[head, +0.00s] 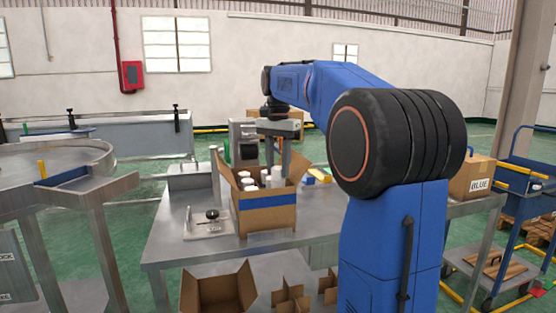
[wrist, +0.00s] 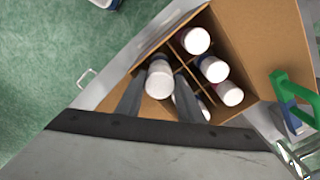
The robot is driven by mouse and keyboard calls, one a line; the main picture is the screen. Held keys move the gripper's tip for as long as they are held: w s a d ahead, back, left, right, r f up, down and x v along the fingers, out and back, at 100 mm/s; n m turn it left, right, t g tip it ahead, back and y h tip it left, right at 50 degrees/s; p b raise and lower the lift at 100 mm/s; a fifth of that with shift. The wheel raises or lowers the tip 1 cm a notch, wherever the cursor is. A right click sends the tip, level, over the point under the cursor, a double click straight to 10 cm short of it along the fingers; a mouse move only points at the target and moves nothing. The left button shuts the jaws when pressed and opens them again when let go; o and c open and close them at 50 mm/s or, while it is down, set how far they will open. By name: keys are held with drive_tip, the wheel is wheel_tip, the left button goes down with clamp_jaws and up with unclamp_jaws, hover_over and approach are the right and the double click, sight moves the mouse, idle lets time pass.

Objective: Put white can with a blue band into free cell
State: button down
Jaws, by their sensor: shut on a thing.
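My gripper (wrist: 159,77) is shut on a white can (wrist: 158,82), one finger on each side. In the wrist view its pale top faces the camera, and a bluish part shows at its far end. The can is at the left side of an open cardboard box (head: 268,218), which has a blue stripe in the head view. Dividers (wrist: 181,68) split the box into cells. Several other white-topped cans (wrist: 213,68) stand in cells to the right. The fingers hide part of the box, so I cannot tell how deep the held can is.
The box stands on a grey metal table (head: 175,237). A plate with a black knob (head: 212,215) is left of it. A green-handled tool (wrist: 291,92) is right of the box in the wrist view. An open carton (head: 217,292) and divider inserts (head: 291,301) are lower down.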

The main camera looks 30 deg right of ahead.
sight(278, 178)
drive_tip(key=shift+f, duration=1.95)
drive_tip(key=c, duration=1.1)
unclamp_jaws()
wheel_tip(278, 178, up, 17)
drive_tip(key=shift+r, duration=0.2)
